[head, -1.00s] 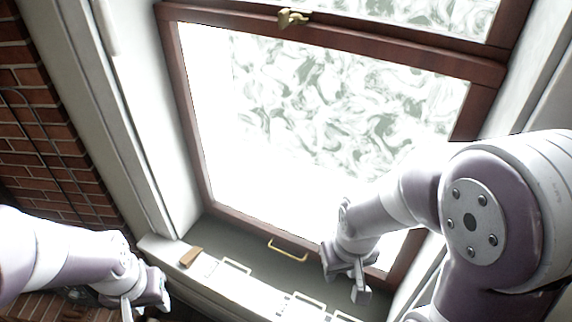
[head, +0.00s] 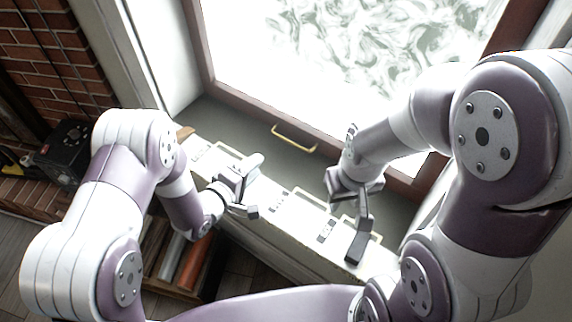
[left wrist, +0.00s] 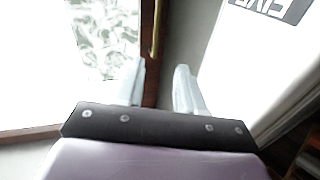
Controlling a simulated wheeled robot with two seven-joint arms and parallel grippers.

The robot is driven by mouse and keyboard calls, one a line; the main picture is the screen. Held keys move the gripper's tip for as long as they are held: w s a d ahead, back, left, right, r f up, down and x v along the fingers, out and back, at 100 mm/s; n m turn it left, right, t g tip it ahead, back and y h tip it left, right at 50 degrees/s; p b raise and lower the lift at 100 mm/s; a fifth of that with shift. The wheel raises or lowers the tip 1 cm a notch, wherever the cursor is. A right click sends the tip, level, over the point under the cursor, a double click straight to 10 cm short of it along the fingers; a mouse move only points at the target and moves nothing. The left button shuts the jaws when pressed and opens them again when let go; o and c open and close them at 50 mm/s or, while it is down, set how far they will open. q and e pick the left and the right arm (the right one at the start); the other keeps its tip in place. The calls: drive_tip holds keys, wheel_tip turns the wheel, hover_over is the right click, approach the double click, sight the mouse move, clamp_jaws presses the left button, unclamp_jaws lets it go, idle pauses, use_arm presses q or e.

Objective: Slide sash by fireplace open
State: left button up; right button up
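The window sash has a dark reddish-brown frame and bright patterned glass (head: 400,60). A brass bar handle (head: 294,138) is on its bottom rail, and the rail looks down near the grey sill. In the left wrist view the handle (left wrist: 156,30) shows at the top, beyond my fingertips. My left gripper (head: 254,188) is open and empty over the white ledge, below and left of the handle; its spread fingers show in the left wrist view (left wrist: 160,75). My right gripper (head: 347,228) looks open and empty, lower right of the handle, apart from it.
A white ledge (head: 290,228) with several wire handles runs in front of the grey sill (head: 235,125). A brick wall (head: 55,50) and a dark boxy object (head: 62,155) are at left. A shelf with books (head: 185,260) stands below the ledge.

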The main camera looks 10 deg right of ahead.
sight(288, 142)
use_arm(q)
drive_tip(key=shift+s+d+f+n+h, duration=0.3)
drive_tip(key=shift+s+d+f+h, duration=0.1)
drive_tip(key=shift+f+h, duration=0.1)
drive_tip(key=x, duration=0.8)
drive_tip(key=b+x, duration=0.1)
drive_tip(key=x, duration=0.3)
drive_tip(key=shift+w+d+r, duration=0.1)
drive_tip(key=shift+w+r, duration=0.25)
clamp_jaws()
